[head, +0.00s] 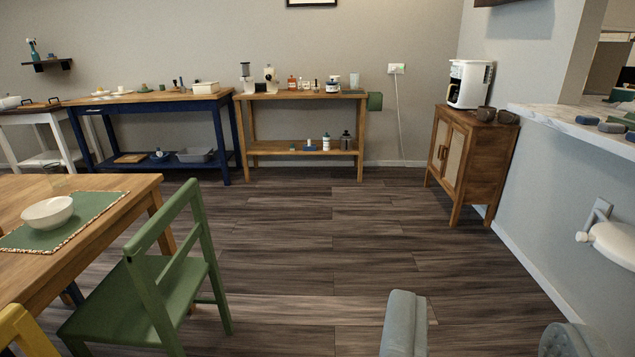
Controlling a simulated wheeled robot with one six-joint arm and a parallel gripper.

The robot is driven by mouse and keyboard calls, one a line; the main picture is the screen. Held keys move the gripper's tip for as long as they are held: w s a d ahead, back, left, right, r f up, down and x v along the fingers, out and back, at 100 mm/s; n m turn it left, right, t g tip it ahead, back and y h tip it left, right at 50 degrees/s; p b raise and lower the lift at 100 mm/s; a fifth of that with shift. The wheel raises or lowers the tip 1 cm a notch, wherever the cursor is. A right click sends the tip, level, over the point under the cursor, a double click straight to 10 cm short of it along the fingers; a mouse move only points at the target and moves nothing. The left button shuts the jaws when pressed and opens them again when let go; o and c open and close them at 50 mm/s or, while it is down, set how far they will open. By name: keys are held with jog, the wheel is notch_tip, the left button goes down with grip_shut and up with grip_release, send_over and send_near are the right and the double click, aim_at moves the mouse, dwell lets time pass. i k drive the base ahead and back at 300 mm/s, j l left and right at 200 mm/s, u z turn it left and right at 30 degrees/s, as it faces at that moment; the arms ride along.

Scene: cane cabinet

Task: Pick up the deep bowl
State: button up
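A white, rounded bowl (48,214) stands upright on a green placemat (100,206) with a fringed edge. The placemat lies on the wooden dining table (140,182) at the left. The bowl looks fairly deep, and its inside shows only partly. A smaller white bowl-like thing (10,102) stands on the white side table at the far left, too small to judge its depth. My gripper is not in view.
A green chair (172,275) stands at the table's right side; part of a yellow chair (22,332) shows below. Grey upholstered furniture (404,322) is at the bottom right. A cane cabinet (470,158) stands at the right wall. The middle wooden floor (320,225) is clear.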

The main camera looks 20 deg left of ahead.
aim_at(51, 215)
jog(key=i+j+u, duration=0.2)
jog(key=u, duration=0.25)
jog(key=i+u, duration=0.85)
jog(key=i+l+u, duration=0.1)
jog(key=u, duration=0.3)
jog(key=i+u, duration=0.35)
jog(key=i+l+u, duration=0.1)
jog(key=i+u, duration=0.3)
jog(key=k, duration=0.1)
